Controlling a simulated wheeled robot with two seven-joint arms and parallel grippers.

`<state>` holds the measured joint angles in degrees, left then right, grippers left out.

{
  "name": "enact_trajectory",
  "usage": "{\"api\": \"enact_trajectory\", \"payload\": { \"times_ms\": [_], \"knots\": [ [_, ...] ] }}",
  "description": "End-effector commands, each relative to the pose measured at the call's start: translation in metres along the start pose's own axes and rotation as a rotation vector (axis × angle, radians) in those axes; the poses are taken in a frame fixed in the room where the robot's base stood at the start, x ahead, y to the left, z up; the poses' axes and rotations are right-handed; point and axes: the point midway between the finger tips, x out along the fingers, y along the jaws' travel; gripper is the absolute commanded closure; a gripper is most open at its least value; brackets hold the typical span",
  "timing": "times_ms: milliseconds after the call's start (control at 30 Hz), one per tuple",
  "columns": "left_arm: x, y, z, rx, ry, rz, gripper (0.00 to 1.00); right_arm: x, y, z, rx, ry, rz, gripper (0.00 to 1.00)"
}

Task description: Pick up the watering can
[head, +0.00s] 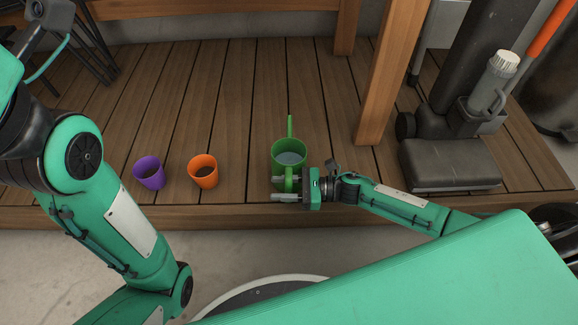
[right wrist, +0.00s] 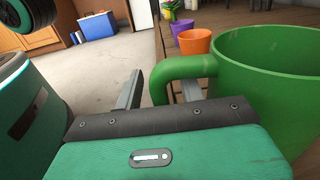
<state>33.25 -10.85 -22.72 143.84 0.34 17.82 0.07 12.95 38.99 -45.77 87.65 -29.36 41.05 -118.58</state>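The green watering can (head: 276,155) stands upright on the wooden deck, with its thin spout pointing away from me and its bluish inside showing. In the right wrist view its body (right wrist: 265,75) fills the right side, and its handle (right wrist: 186,66) loops toward my gripper. My right gripper (head: 284,188) is at the handle on the near side of the can. Its two fingers (right wrist: 158,93) are apart, one on each side of the handle, with gaps showing. The left arm comes in at the left, but I do not see its gripper.
A purple cup (head: 149,173) and an orange cup (head: 203,171) with dark contents stand left of the can. A wooden post (head: 388,80) rises at the back right, beside a grey machine base (head: 450,165). The deck edge (head: 100,216) runs along the front.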

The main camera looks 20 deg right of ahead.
Motion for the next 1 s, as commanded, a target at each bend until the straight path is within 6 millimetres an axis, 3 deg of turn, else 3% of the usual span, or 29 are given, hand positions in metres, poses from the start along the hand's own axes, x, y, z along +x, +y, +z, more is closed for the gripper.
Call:
{"api": "enact_trajectory", "payload": {
  "times_ms": [33, 200, 1000],
  "knots": [
    [0.0003, -0.0001, -0.0002, -0.001, 0.001, -0.001, 1.00, -0.0003, 0.0000, -0.0001, 0.000, 0.000, 0.000, 0.66],
    [-0.0001, -0.0005, -0.0001, -0.002, 0.001, -0.005, 1.00, -0.0005, -0.0001, -0.0002, 0.000, 0.000, 0.000, 1.00],
    [-0.0034, -0.0010, 0.0018, 0.002, -0.010, -0.001, 1.00, -0.0010, -0.0002, -0.0007, 0.001, 0.001, -0.001, 1.00]
  ]
}}
